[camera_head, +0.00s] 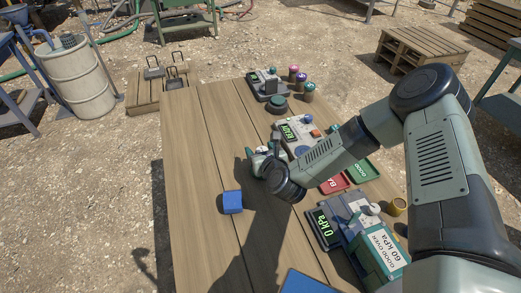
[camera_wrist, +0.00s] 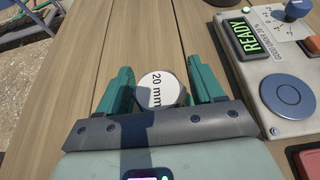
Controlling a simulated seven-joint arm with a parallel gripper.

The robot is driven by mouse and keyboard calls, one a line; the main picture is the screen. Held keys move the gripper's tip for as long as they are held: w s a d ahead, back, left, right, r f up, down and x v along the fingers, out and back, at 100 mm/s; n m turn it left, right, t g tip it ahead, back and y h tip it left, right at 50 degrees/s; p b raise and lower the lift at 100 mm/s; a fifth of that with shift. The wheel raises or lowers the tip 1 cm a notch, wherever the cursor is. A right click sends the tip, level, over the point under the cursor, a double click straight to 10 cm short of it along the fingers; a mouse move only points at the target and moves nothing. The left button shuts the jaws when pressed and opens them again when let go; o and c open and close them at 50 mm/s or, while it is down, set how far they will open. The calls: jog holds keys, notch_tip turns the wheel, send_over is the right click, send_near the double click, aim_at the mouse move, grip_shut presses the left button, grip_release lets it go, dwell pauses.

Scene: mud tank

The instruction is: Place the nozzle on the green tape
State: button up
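My gripper (camera_head: 255,156) is low over the table, left of the READY device, partly hidden by my own wrist. In the wrist view, its two teal fingers (camera_wrist: 160,88) stand on either side of a short round piece (camera_wrist: 158,88) with a white top marked "20 mm". The piece sits close between the fingers; whether they press on it is unclear. I cannot tell for sure that this piece is the nozzle.
The wooden table (camera_head: 190,130) is clear on its left. A blue cube (camera_head: 232,202) lies nearer. The READY device (camera_wrist: 285,95) is right of my gripper. Red (camera_head: 334,184) and green (camera_head: 364,170) trays, a kPa gauge unit (camera_head: 323,228) and a yellow ring (camera_head: 397,206) line the right.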

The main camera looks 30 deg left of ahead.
jog(key=shift+o, duration=0.3)
jog(key=shift+r, duration=0.1)
jog(key=shift+s+d+r, duration=0.1)
jog(key=shift+s+d, duration=0.05)
jog(key=v, duration=1.1)
jog(key=shift+s+d+r, duration=0.2)
